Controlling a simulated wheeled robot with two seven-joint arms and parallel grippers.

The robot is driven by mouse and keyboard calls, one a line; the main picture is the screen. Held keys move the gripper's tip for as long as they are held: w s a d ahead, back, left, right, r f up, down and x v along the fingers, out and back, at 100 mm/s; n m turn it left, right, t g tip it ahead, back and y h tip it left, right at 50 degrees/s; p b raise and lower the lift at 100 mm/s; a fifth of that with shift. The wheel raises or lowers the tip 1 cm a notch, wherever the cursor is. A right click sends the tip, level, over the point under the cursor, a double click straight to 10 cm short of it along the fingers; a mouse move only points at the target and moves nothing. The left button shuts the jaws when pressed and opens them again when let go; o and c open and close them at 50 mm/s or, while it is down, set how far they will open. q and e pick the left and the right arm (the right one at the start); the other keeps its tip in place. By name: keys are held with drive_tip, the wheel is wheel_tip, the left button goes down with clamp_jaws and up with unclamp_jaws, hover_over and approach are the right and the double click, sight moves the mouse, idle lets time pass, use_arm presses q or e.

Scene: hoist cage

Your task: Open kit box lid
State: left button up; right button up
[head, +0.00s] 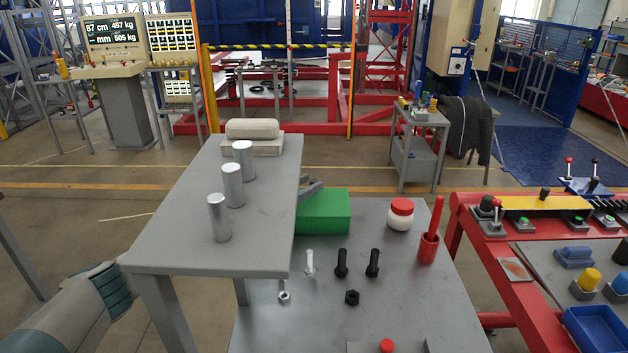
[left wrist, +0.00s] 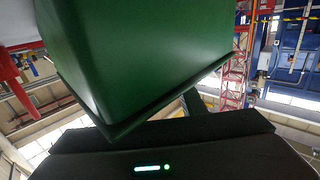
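The green kit box (head: 323,213) stands on the lower grey table, partly hidden behind the raised grey shelf. Its top looks flat and closed. In the left wrist view the box (left wrist: 140,50) fills the upper middle, with a dark rim along its edge. My left arm comes in from the lower left and passes behind the shelf. The tip of my left gripper (head: 311,188) shows as a dark grey piece at the box's far left corner. In the left wrist view a dark finger (left wrist: 196,108) is close to the rim; contact is unclear. My right gripper is not in view.
The raised shelf (head: 210,240) carries several metal cylinders (head: 233,186) and a beige case (head: 252,130). On the lower table are bolts (head: 341,264), a nut (head: 352,297), a red-lidded jar (head: 400,214) and a red holder (head: 428,247). A red control bench (head: 461,215) stands at right.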

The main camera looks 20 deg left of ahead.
use_arm(q)
drive_tip(key=shift+x, duration=1.5)
clamp_jaws()
